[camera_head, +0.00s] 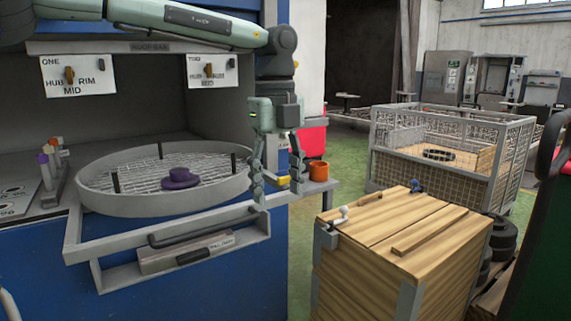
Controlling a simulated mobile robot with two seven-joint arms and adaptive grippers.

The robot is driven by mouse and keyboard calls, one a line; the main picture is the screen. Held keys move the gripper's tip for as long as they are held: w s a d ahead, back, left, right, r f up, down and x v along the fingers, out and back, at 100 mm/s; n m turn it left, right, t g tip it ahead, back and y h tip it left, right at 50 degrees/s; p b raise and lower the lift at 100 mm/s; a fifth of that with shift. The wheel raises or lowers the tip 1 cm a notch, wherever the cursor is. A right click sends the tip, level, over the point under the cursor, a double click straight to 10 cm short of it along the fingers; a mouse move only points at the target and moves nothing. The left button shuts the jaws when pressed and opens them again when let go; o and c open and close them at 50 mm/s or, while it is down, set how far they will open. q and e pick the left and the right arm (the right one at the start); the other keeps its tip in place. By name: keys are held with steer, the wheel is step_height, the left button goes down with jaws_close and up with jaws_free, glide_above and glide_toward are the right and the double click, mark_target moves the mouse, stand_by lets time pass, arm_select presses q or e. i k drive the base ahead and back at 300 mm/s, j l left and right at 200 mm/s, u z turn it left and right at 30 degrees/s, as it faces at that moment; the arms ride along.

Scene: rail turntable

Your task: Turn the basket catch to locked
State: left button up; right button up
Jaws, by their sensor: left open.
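The round grey basket (100,203) has a wire mesh floor and several dark upright posts. A purple lobed piece (180,179) lies on the mesh. A small yellow piece (284,180) shows right of the basket rim, between the fingers of my left gripper (277,188); it may be the catch, but I cannot tell its setting. My left gripper points down at the basket's right side, with its fingers spread apart. The fingers partly hide this corner, and I cannot tell whether they touch anything. My right gripper is out of view.
An orange cup (319,171) stands on a small ledge right of the gripper. A grey frame with a dark bar (205,226) runs along the front. Two signs (78,75) hang behind. A wooden crate (400,235) and a wire cage (450,150) stand at right.

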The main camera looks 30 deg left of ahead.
mark_target(283, 181)
steer(key=i+j, duration=0.7)
steer(key=i, duration=0.1)
